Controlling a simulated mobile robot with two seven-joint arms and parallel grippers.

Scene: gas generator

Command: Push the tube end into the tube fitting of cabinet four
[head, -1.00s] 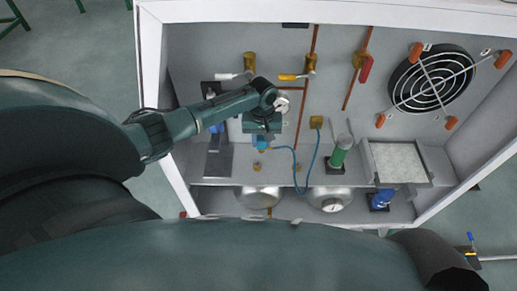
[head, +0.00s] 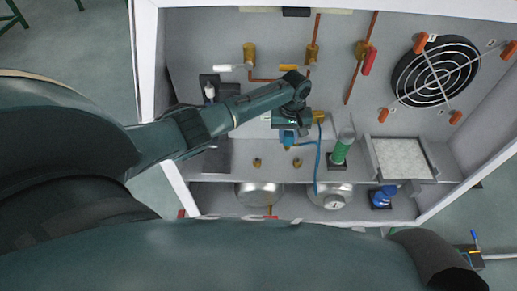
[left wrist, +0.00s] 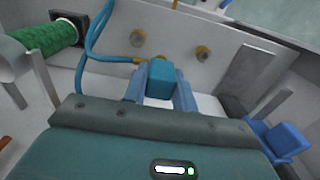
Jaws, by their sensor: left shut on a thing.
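My left gripper (head: 288,140) reaches into the cabinet and is shut on the blue end of the tube, a teal block (left wrist: 160,80) between its fingers in the left wrist view. A small brass piece (left wrist: 147,60) shows just beyond the fingers. The blue tube (head: 317,170) runs right from the gripper, up toward a brass wall fitting (head: 320,117) partly hidden by the gripper, and down past the shelf. Two small brass fittings (head: 257,162) (head: 297,162) stand below the gripper, apart from it. I cannot tell which is the target.
A green cylinder (head: 341,151) stands close right of the tube. A grey tray (head: 431,165) and a fan (head: 435,72) are farther right. Brass valves (head: 250,54) line the back wall. Round steel vessels (head: 258,195) sit under the shelf.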

